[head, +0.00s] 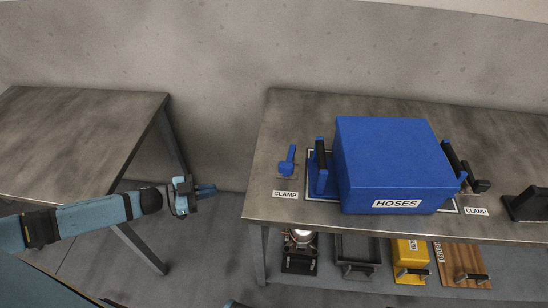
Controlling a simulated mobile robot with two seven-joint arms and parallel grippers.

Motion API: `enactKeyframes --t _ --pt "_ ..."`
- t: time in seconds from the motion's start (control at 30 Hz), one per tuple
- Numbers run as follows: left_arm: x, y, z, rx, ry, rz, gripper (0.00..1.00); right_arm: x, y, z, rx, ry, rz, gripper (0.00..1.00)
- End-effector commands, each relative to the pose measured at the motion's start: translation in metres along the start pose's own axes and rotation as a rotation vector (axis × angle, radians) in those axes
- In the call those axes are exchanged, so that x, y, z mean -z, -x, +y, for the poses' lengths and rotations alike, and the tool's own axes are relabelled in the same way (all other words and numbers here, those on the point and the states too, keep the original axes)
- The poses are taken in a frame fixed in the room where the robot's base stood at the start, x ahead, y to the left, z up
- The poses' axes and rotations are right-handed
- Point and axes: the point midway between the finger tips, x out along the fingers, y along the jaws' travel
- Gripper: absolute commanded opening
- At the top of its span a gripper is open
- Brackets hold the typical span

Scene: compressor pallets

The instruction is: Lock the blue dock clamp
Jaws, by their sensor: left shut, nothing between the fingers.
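The blue dock clamp (287,162) is a small blue lever on a round base, on the right table left of the big box. Its lever points up and away from me in the picture; I cannot tell whether it is locked. A CLAMP label (285,194) lies in front of it. The blue HOSES box (393,160) stands on a white-outlined dock, with black-gripped handles at its sides. My left gripper (207,190) is shut and empty, in the gap between the tables, left of the clamp and apart from it. My right gripper is not in view.
The right table (266,140) has a dark second clamp (480,184) right of the box and a dark object (528,204) at its right end. Below, a shelf holds a dark tray (359,257), a yellow bin (409,258) and a wooden crate (462,262). The left table (75,140) is bare.

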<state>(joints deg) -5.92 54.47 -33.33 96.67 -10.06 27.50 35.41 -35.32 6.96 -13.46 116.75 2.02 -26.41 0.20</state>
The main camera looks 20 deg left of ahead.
Motion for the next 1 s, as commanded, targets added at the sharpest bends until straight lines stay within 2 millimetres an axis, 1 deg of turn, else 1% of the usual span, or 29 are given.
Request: enactKeyframes --t 0.03,0.1,0.23,0.33,0.47,0.53,0.63,0.77,0.87,1.0 --pt "-0.005 0.007 0.006 0.049 -0.016 -0.053 0.00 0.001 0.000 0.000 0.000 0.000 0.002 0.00" --pt "-0.012 0.017 0.011 0.114 -0.048 -0.139 0.00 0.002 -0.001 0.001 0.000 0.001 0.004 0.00" --pt "-0.025 0.038 0.021 0.203 -0.099 -0.306 0.00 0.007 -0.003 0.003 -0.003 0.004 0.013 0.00" --pt "-0.033 0.055 0.034 0.246 -0.123 -0.435 0.00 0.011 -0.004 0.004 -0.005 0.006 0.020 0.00" --pt "-0.042 0.075 0.059 0.280 -0.121 -0.595 0.00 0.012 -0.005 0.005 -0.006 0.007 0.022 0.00" --pt "-0.045 0.080 0.079 0.296 -0.090 -0.662 0.00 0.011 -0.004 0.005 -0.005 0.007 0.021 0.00" --pt "-0.047 0.075 0.100 0.319 -0.034 -0.689 0.00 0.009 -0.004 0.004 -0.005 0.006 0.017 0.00" --pt "-0.045 0.058 0.126 0.353 0.062 -0.673 0.00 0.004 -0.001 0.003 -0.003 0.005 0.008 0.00" --pt "-0.040 0.038 0.145 0.385 0.150 -0.637 0.00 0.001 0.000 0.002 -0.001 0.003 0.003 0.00" --pt "-0.027 0.002 0.173 0.438 0.293 -0.567 0.00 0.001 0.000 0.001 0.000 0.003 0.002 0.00"
